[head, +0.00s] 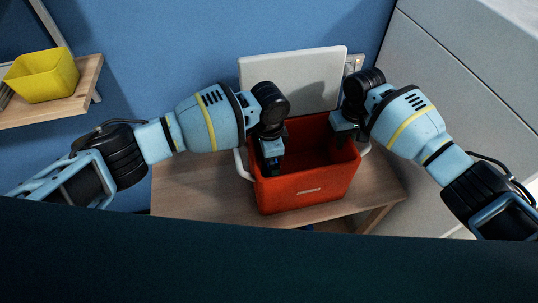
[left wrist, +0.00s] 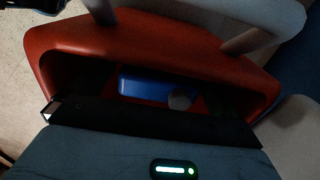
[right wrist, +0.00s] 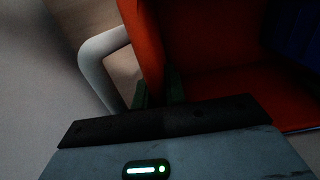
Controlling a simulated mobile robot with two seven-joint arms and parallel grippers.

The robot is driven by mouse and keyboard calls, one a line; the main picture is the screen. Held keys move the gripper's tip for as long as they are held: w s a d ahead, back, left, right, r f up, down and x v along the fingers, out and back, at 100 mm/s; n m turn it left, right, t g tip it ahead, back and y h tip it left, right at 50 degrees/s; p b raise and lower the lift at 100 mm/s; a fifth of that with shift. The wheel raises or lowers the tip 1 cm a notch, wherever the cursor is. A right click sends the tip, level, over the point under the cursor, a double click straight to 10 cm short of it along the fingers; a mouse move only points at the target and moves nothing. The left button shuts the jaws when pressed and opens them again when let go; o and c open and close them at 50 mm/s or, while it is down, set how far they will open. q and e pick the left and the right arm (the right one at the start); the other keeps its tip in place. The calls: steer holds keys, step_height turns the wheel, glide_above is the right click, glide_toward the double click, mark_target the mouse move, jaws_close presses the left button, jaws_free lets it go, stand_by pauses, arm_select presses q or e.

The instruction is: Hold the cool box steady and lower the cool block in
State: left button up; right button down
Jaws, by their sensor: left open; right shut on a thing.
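The red cool box (head: 308,186) stands upright on a wooden table, its white lid (head: 290,80) open behind it. My right gripper (head: 343,130) is shut on the box's right wall near the rim; its fingers (right wrist: 160,95) meet the red wall in the right wrist view. My left gripper (head: 271,155) is open and reaches down inside the left part of the box. The blue cool block (left wrist: 150,86) is inside the box in the left wrist view, and a dark blue part (right wrist: 298,30) shows in the right wrist view. Whether it touches the floor is hidden.
The wooden table (head: 190,185) has bare room left of the box. A white handle (head: 240,165) stands out at the box's left side. A yellow bin (head: 42,75) sits on a wall shelf (head: 70,103) at the far left. A grey-white cabinet (head: 465,70) rises at the right.

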steer(key=shift+r, duration=0.1)
arm_select(q)
step_height(320, 180, up, 12)
stand_by(0.5)
stand_by(0.5)
step_height(320, 180, up, 12)
stand_by(1.1)
step_height(320, 180, up, 7)
stand_by(0.9)
arm_select(e)
steer(key=c, duration=1.4)
jaws_free()
